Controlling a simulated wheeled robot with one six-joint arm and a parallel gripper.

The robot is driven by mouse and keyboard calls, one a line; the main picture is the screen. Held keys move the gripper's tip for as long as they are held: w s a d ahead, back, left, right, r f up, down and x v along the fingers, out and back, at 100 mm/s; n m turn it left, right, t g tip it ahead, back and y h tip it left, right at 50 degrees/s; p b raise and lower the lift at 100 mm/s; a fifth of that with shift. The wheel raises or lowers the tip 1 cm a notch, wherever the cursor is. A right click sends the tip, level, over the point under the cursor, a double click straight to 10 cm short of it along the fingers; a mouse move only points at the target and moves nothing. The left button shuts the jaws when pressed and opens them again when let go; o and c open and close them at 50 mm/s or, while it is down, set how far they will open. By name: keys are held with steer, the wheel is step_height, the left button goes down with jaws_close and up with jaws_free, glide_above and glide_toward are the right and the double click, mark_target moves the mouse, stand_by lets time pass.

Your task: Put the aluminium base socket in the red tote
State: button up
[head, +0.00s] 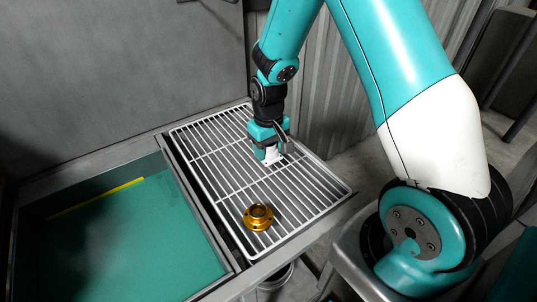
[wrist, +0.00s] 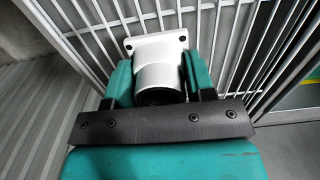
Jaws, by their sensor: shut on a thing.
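A pale silver-white socket with a square, holed flange and a round barrel (wrist: 158,50) sits between the jaws of my gripper (wrist: 160,88). It looks like the aluminium base socket. In the head view my gripper (head: 269,148) points down over the far part of a white wire rack (head: 215,160), with the pale socket (head: 271,156) showing below the fingers. The flange is at or just above the wires; I cannot tell if it touches. The gripper is shut on the barrel. No red tote shows in either view.
A gold flanged round part (head: 258,217) lies on the near part of the rack. Left of the rack is a sunken grey-rimmed bay with a teal floor (head: 130,245) and a yellow strip (head: 95,198). A corrugated wall (head: 325,85) stands behind.

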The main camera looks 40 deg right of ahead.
mark_target(268, 156)
steer(key=shift+f, duration=1.4)
steer(key=shift+f, duration=0.2)
steer(key=o, duration=1.1)
